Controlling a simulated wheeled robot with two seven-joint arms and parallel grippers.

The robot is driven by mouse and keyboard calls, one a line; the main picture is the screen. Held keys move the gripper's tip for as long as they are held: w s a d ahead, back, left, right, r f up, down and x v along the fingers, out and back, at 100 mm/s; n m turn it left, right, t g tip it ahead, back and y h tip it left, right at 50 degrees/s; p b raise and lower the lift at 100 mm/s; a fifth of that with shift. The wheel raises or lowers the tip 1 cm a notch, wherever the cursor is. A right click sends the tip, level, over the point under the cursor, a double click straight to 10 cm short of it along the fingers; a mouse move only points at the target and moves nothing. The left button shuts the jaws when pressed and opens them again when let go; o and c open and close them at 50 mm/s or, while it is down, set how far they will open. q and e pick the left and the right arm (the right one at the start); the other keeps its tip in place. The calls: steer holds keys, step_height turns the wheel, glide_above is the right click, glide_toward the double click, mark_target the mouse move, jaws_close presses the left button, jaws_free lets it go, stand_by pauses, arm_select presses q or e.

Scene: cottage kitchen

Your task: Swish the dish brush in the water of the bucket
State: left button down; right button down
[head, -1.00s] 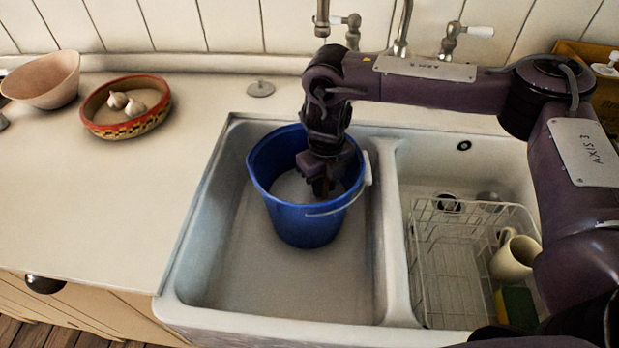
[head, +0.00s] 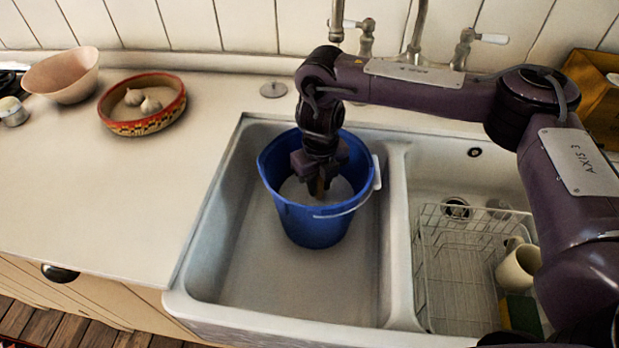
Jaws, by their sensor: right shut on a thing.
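The blue bucket (head: 312,228) stands upright in the left basin of the white sink, its pale handle hanging at the front right. A light grey surface, the water (head: 342,190), shows inside it. My right gripper (head: 318,184) reaches down into the bucket's mouth, near the middle. It is shut on a brownish piece, the dish brush (head: 319,188). Only a short part of its handle shows; the brush head is hidden, so I cannot see how deep it sits. My left gripper is not in view.
A wire dish rack (head: 450,270) with a cream mug (head: 517,268) stands in the right basin. Taps (head: 415,45) rise behind the sink. A patterned bowl (head: 142,125) with garlic and a pink bowl (head: 62,75) stand on the left counter, whose front is clear.

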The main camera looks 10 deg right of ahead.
step_height(320, 180, up, 27)
steer(key=p, duration=2.5)
steer(key=shift+a+f, duration=0.15)
steer(key=shift+a, duration=0.05)
steer(key=shift+f, duration=0.1)
